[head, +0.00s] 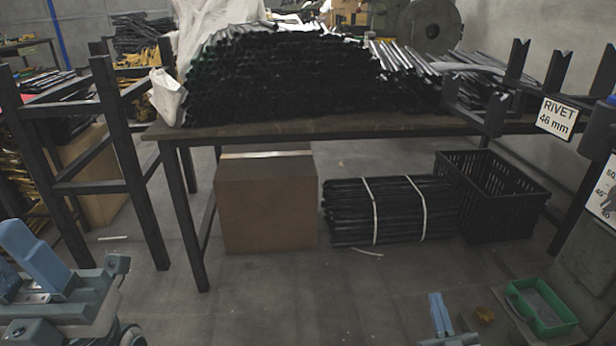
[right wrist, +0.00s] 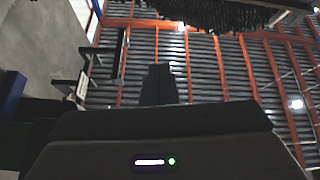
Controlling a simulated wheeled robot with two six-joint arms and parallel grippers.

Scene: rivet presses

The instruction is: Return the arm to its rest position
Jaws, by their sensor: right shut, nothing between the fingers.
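My right gripper (head: 440,302) shows low in the head view, right of centre, with its two blue fingers shut together and nothing between them. It is left of the green tray (head: 541,308) and in front of the table, over the floor in the picture. In the right wrist view a dark upright shape (right wrist: 160,85) stands in front of the ceiling; I cannot make out any fingertips there.
A table (head: 330,127) bears a big pile of black tubes (head: 290,75). Below it are a cardboard box (head: 265,200), bundled tubes (head: 390,210) and a black crate (head: 495,200). A RIVET 46 mm sign (head: 556,118) hangs at right. The floor (head: 290,295) in the middle is clear.

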